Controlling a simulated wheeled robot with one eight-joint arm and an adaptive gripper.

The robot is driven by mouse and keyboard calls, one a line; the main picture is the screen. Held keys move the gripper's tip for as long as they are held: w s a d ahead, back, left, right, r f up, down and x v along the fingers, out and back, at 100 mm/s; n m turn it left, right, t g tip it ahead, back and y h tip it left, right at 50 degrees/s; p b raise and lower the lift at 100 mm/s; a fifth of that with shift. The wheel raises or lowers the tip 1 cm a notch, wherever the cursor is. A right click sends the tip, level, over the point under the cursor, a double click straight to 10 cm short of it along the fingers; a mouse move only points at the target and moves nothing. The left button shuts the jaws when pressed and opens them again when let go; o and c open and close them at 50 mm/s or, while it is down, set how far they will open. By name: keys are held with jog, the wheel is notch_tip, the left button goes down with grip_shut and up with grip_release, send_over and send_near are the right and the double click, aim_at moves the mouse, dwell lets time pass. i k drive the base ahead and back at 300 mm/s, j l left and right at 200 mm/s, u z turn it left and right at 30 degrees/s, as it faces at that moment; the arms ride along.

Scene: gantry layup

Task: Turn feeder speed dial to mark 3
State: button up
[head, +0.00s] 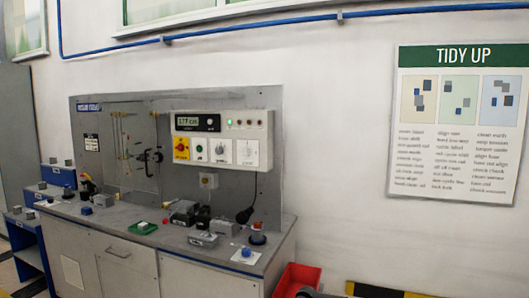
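A pale control box (222,136) is mounted on the grey back panel of a workbench. At its right end is a round dial (247,152) on a white plate, which looks like the speed dial. Its label, marks and pointer are too small to read. To its left are a dark knob on a white plate (220,150), a green button (199,149) and a red switch on a yellow plate (181,148). My gripper is not in view.
The bench top (130,216) holds grey blocks, a green tray (143,228) and dark fixtures (188,213). A red bin (298,280) stands on the floor right of the bench. A "TIDY UP" poster (460,120) hangs on the wall.

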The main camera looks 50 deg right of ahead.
aim_at(219, 150)
jog(key=z, duration=1.2)
